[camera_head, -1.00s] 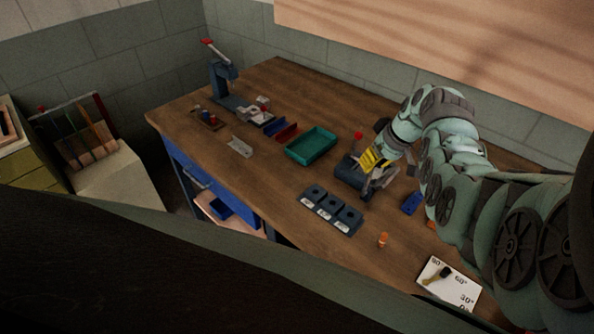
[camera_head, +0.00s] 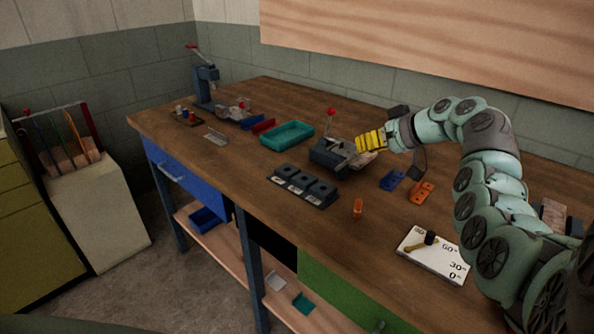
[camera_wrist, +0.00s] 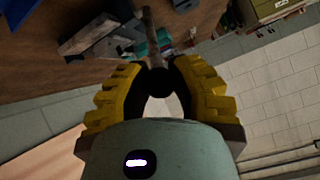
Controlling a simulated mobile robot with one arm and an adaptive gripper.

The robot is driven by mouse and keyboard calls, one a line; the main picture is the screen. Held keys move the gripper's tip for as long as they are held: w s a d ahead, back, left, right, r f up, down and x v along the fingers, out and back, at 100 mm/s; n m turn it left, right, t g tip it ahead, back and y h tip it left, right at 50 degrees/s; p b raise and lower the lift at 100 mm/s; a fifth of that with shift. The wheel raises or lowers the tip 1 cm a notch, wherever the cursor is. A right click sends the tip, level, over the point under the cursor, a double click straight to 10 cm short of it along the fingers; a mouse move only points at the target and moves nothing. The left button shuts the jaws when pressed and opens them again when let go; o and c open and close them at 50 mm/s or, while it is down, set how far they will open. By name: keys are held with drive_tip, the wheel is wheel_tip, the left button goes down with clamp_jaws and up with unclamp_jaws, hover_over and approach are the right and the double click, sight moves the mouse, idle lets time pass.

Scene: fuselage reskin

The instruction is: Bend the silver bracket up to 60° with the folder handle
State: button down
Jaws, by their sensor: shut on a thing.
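The folder (camera_head: 328,155) is a dark grey bench tool with a red-knobbed lever (camera_head: 331,114), right of the teal tray. My gripper (camera_head: 360,143), with yellow ribbed fingers, is at the folder's right side, pointing left. In the wrist view, my gripper (camera_wrist: 158,88) is shut on the black end of the folder handle (camera_wrist: 149,28), whose rod runs away from the fingers. A pale metal piece (camera_head: 363,160) shows at the folder beside my fingers; I cannot tell if it is the silver bracket, and its bend angle is unclear.
A white angle card (camera_head: 440,262) with a black-and-brass pointer lies at the front right. A dark three-socket block (camera_head: 300,187), an orange peg (camera_head: 357,209), blue (camera_head: 392,180) and orange (camera_head: 422,192) plates and a teal tray (camera_head: 287,135) surround the folder. A loose silvery angled piece (camera_head: 215,137) lies at left.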

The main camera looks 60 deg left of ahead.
drive_tip(key=shift+w+d+f+y+b, duration=0.15)
drive_tip(key=shift+d+f+y+b, duration=0.5)
drive_tip(key=shift+b, duration=0.7)
drive_tip(key=shift+a, duration=0.1)
drive_tip(key=c, duration=0.7)
unclamp_jaws()
drive_tip(key=shift+c, duration=0.2)
drive_tip(key=v, duration=1.2)
drive_tip(key=shift+w, duration=0.25)
drive_tip(key=shift+f, duration=0.1)
